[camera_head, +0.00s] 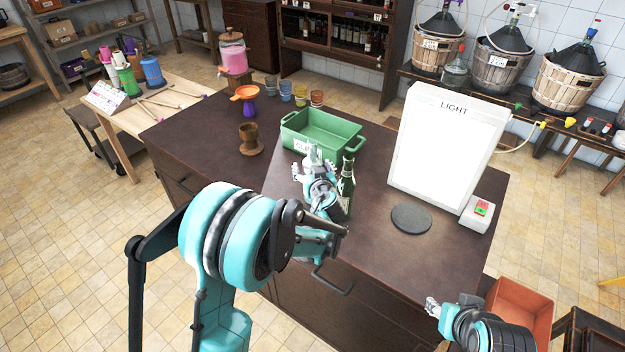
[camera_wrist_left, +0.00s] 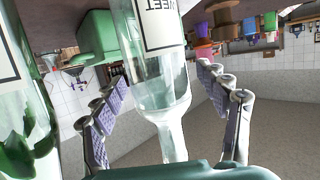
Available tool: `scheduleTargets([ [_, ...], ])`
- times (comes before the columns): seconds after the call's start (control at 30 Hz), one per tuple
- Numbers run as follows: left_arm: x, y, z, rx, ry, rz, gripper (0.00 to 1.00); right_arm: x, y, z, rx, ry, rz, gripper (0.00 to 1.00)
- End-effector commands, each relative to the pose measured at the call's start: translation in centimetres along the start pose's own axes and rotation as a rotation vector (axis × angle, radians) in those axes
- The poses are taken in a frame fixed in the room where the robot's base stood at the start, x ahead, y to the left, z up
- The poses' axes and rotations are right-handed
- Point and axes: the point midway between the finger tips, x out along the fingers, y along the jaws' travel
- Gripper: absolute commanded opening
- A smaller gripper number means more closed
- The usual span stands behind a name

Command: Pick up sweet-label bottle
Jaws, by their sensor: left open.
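The sweet-label bottle is the clear bottle (camera_wrist_left: 160,70) with a white label, partly cut off and ending in "EET"; the wrist view shows it upside down. In the head view its pale top (camera_head: 313,157) shows on the dark counter, mostly hidden behind my left gripper. My left gripper (camera_head: 310,172) is open, with one finger on each side of the clear bottle in the left wrist view (camera_wrist_left: 163,85); contact is not clear. A dark green bottle (camera_head: 346,186) stands close beside it. My right gripper (camera_head: 433,306) is low at the lower right, its jaws too small to judge.
A green crate (camera_head: 293,143) stands just behind the bottles. A bright light panel (camera_head: 444,145), a dark round pad (camera_head: 411,218) and a switch box (camera_head: 478,214) are to the right. An orange bin (camera_head: 520,308) is at lower right. The counter's front left is clear.

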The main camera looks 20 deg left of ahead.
Motion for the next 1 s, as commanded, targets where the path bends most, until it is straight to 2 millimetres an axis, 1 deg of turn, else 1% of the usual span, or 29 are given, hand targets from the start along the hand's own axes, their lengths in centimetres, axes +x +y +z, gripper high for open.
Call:
scheduleTargets([
  [0.07,-0.1,0.0,0.0,0.000,0.000,0.000,0.74,0.0,0.0,0.0,0.000,0.000,0.000,0.40],
  [0.17,-0.1,0.0,0.0,0.000,0.000,0.000,0.50,-0.1,0.0,0.0,0.000,0.000,0.000,0.40],
  [0.2,-0.1,0.0,0.0,0.000,0.000,0.000,0.40,-0.1,0.0,0.0,0.000,0.000,0.000,0.40],
  [0.27,-0.1,0.0,0.0,0.000,0.000,0.000,0.24,0.0,0.0,0.0,0.000,0.000,0.000,0.40],
  [0.3,-0.1,0.0,0.0,0.000,0.000,0.000,0.13,0.0,0.0,0.0,0.000,0.000,0.000,0.40],
  [0.33,-0.1,0.0,0.0,0.000,0.000,0.000,0.08,0.0,0.0,0.0,0.000,0.000,0.000,0.40],
  [0.57,-0.1,0.0,-0.1,0.000,0.000,0.000,0.08,-0.1,0.0,0.0,0.000,0.000,0.000,0.40],
  [0.67,-0.3,0.0,-0.8,0.000,0.000,0.000,0.08,-0.3,0.0,-0.2,0.000,0.000,0.000,0.40],
  [0.77,-0.8,0.0,-2.4,0.000,0.000,0.000,0.08,-0.9,0.0,-0.6,0.000,0.000,0.000,0.40],
  [0.9,-1.8,0.0,-5.3,0.000,0.000,0.000,0.08,-1.8,0.0,-1.3,0.000,0.000,0.000,0.40],
  [1.0,-2.3,0.0,-7.2,0.000,0.000,0.000,0.08,-2.3,0.0,-1.7,0.000,0.000,0.000,0.40],
])
